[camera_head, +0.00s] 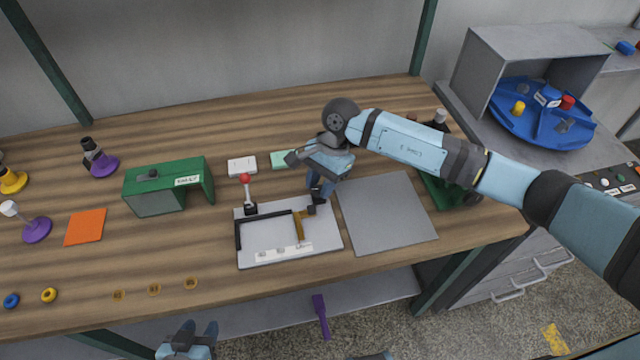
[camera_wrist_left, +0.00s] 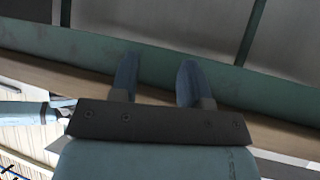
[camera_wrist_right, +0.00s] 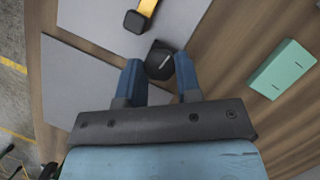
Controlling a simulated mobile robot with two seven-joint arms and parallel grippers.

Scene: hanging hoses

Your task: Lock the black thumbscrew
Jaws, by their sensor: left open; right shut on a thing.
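The black thumbscrew (camera_wrist_right: 160,66) is a dark round knob in the right wrist view, at the edge of the light grey fixture plate (camera_head: 328,240). My right gripper (camera_wrist_right: 158,60) has its two blue fingers on either side of the knob and is shut on it. In the head view, my right gripper (camera_head: 318,194) reaches down at the plate's upper right corner and mostly hides the thumbscrew. A yellow bar (camera_head: 299,226) with a dark block at its end lies on the plate beside it. My left gripper (camera_head: 197,329) is open and empty in front of the table's front edge.
A red-topped lever (camera_head: 245,180) stands at the plate's upper left. A bare grey mat (camera_head: 388,215) lies to the right. Green (camera_head: 283,159) and white (camera_head: 242,166) blocks lie behind, and a green housing (camera_head: 168,186) stands left. A purple tool (camera_head: 321,316) shows below the table edge.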

